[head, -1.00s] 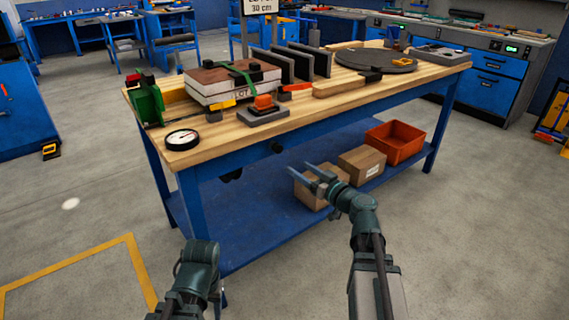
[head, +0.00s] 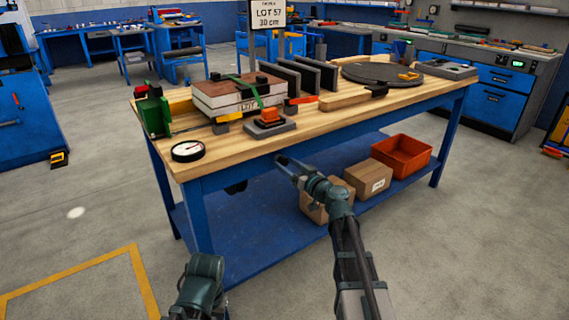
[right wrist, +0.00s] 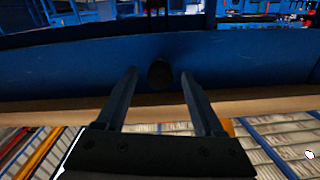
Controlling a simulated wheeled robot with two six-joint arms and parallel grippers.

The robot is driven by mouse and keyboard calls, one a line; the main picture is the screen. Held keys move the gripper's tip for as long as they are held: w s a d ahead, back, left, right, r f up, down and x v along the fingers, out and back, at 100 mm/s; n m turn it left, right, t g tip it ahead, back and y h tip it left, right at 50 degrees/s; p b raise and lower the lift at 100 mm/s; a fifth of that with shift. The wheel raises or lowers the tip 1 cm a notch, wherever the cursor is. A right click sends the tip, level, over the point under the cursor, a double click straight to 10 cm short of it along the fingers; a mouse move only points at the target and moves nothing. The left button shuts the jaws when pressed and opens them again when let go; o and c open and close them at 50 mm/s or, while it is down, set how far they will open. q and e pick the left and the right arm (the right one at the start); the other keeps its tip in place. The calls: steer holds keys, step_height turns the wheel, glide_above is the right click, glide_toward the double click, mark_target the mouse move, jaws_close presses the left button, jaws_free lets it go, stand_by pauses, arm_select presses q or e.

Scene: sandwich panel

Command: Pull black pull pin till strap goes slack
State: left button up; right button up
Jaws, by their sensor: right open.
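The black pull pin shows in the right wrist view as a dark round knob (right wrist: 160,75) on the blue front rail of the bench. My right gripper (right wrist: 158,80) is open, with one finger on each side of the knob in that view; I cannot tell how far the tips reach past it. In the head view my right gripper (head: 284,162) is at the front rail and hides most of the knob. The green strap (head: 249,92) runs over the brown-topped sandwich panel (head: 222,99) on the bench and looks taut. My left gripper is out of view.
The wooden bench top (head: 330,111) carries a round gauge (head: 188,151), an orange-topped grey block (head: 268,124), upright dark plates (head: 300,75) and a dark disc (head: 382,71). Cardboard boxes (head: 368,178) and an orange bin (head: 402,156) sit on the lower shelf.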

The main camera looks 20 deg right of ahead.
steer(key=shift+x, duration=0.95)
jaws_close()
stand_by(0.8)
